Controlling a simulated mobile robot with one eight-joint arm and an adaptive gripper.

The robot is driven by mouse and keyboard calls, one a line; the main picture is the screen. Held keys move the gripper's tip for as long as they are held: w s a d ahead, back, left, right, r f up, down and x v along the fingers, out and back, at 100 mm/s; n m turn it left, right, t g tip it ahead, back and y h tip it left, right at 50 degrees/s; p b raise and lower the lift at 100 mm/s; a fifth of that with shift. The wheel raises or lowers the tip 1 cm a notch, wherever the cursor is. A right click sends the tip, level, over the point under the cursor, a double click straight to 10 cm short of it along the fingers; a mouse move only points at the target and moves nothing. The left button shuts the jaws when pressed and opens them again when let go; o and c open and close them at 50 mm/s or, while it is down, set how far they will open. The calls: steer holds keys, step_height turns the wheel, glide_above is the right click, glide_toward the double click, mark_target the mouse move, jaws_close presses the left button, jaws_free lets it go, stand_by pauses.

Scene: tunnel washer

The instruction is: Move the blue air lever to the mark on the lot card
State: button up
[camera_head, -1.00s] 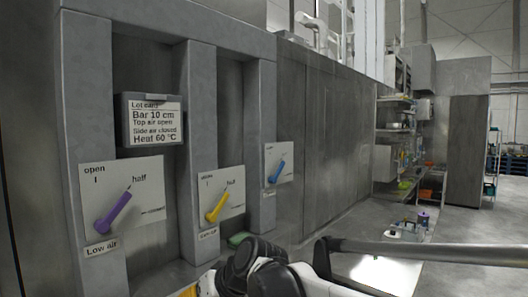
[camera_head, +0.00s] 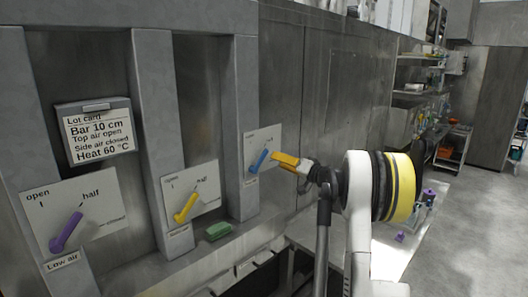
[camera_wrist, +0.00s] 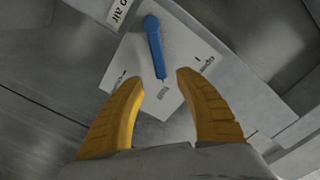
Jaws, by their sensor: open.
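The blue air lever (camera_head: 258,160) is on the rightmost white plate (camera_head: 263,142) in the head view. My gripper (camera_head: 277,157) also shows close to the lever in the head view. The lot card (camera_head: 97,133) reads "Top air open" and "Side air closed". The blue lever's label (camera_wrist: 120,12) is cut off, ending in "air".
A purple lever (camera_head: 66,232), labelled "Low air", and a yellow lever (camera_head: 186,208) are on plates to the left. A green object (camera_head: 219,230) lies on the ledge between pillars. Shelves (camera_head: 408,92) stand behind on the right, with open floor beside them.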

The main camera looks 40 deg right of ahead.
mark_target(265, 155)
steer(key=w, duration=0.5)
steer(key=w+p, duration=0.1)
steer(key=w, duration=0.2)
steer(key=shift+w+a, duration=0.25)
steer(key=shift+a, duration=0.05)
steer(key=shift+c, duration=0.5)
jaws_close()
